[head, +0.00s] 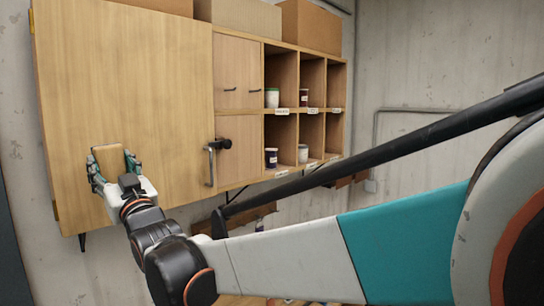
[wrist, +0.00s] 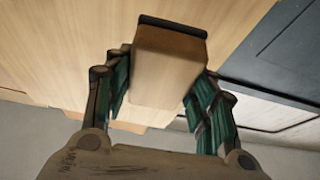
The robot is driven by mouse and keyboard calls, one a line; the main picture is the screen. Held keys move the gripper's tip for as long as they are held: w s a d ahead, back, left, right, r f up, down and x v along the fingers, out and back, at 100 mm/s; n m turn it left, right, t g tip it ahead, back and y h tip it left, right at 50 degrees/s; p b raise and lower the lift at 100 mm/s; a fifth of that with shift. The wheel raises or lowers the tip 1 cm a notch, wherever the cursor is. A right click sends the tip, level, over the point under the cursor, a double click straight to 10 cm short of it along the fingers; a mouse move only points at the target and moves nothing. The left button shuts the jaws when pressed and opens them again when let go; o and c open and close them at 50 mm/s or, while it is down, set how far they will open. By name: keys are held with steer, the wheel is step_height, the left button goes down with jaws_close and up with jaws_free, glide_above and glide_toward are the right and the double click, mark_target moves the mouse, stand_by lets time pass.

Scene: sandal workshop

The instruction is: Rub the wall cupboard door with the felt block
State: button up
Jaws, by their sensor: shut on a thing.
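The wall cupboard door (head: 125,75) is a large, plain light-wood panel at the left of the head view, with a metal handle (head: 209,165) near its right edge. My gripper (head: 114,164) is in front of the door's lower left part, shut on the felt block (head: 107,157). In the wrist view, the felt block (wrist: 165,70) is a tan wooden body with a dark strip along its far end, facing the door's wood (wrist: 60,40). The green fingers of my gripper (wrist: 158,82) hold its two sides. I cannot tell whether the felt touches the door.
Right of the door are small cupboard doors (head: 238,75) and open cubbies (head: 312,85) with several jars. Cardboard boxes (head: 312,25) stand on top. A dark panel (head: 10,240) stands at the far left. My arm crosses the lower right; bare concrete wall (head: 440,60) lies behind.

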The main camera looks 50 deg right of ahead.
steer(key=shift+s, duration=0.1)
steer(key=shift+s+p, duration=0.45)
steer(key=shift+s, duration=1.1)
steer(key=shift+w+f, duration=0.1)
